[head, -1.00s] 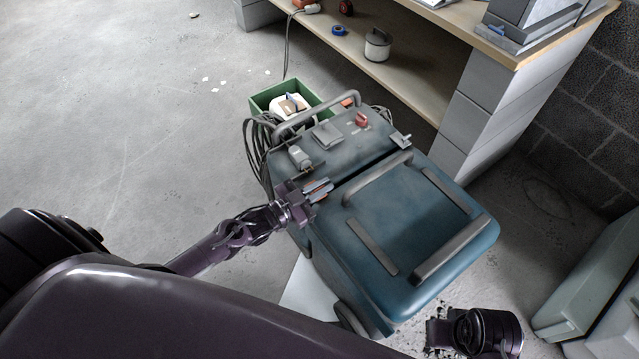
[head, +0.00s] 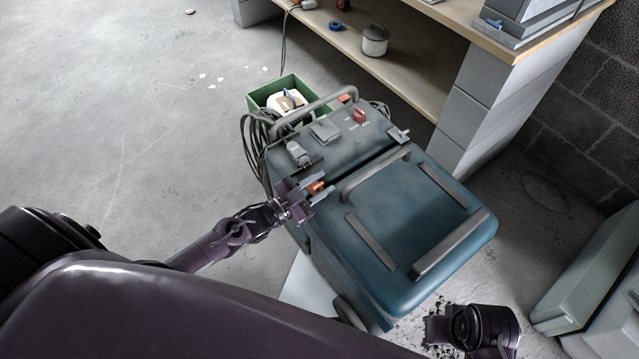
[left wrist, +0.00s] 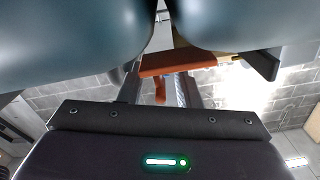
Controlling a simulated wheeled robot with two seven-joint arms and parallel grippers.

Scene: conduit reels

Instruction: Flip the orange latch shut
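The orange latch (head: 316,187) is at the left edge of the blue-grey wheeled case (head: 400,235), by the seam between its lid and the back part. My left gripper (head: 319,190) is open around the latch, one finger on each side. In the left wrist view, the orange latch (left wrist: 170,63) spans across above the gripper, with a tab hanging down between the fingers. I cannot tell whether the fingers touch it. Part of my right arm shows at the lower right of the head view, and the state of its gripper is unclear.
A green box (head: 292,92) with a white item stands behind the case, and coiled black cable (head: 256,150) hangs at its left side. A workbench (head: 490,70) stands behind to the right. A grey-green case (head: 595,270) is at far right. The floor at left is mostly clear.

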